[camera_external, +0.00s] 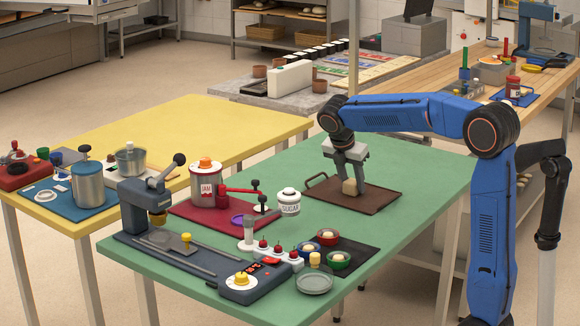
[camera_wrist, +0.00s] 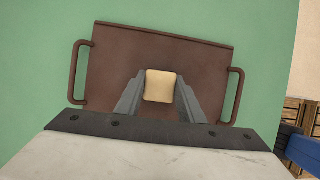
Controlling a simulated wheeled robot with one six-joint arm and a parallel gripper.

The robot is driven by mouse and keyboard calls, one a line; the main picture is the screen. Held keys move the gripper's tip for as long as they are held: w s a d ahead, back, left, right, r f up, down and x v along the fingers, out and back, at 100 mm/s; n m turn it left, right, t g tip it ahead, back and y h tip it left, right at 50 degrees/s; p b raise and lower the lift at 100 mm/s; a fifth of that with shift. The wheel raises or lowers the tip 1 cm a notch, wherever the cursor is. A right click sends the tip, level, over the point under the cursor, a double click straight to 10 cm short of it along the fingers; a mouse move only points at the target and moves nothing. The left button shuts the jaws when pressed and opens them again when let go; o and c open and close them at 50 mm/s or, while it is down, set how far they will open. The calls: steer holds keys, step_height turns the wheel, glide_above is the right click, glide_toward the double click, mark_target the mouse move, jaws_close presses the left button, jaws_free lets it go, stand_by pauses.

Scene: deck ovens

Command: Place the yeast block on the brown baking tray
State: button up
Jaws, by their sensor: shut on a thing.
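The yeast block (camera_external: 349,187) is a small beige cube between the fingers of my gripper (camera_external: 351,184). My gripper is shut on it and points down over the brown baking tray (camera_external: 383,203) on the green table. In the wrist view the block (camera_wrist: 160,86) sits between the two grey fingertips (camera_wrist: 160,92), with the tray (camera_wrist: 112,60) around and beneath it. The tray has a handle at each side. The block is at or just above the tray surface; I cannot tell whether it touches.
Left of the tray on the green table (camera_external: 425,180) stand a sugar jar (camera_external: 289,202), a jam pot (camera_external: 206,184) on a red mat, and several small bowls nearer the front. A yellow table (camera_external: 230,120) lies behind. The table right of the tray is clear.

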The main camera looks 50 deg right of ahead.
steer(key=o, duration=1.1)
steer(key=v, duration=1.2)
steer(key=shift+s+a+r, duration=0.1)
steer(key=s+a+f+m+t+y, duration=0.1)
steer(key=s+a+f+m, duration=0.2)
steer(key=s, duration=0.6)
steer(key=s+a+f+m+y, duration=0.1)
steer(key=s+a+f+m, duration=0.25)
steer(key=s, duration=0.55)
steer(key=s+a+f+m+t+y, duration=0.1)
steer(key=s+a+f+m, duration=0.2)
steer(key=s, duration=0.6)
steer(key=s+a+f+m+t, duration=0.1)
steer(key=s+f+m, duration=0.1)
steer(key=f+m, duration=0.2)
steer(key=s+f+m+t+y, duration=0.1)
steer(key=s+f+m, duration=0.2)
steer(key=f, duration=0.5)
steer(key=shift+s+a+m+t, duration=0.2)
steer(key=shift+a+m+t, duration=0.2)
steer(key=shift+m, duration=0.35)
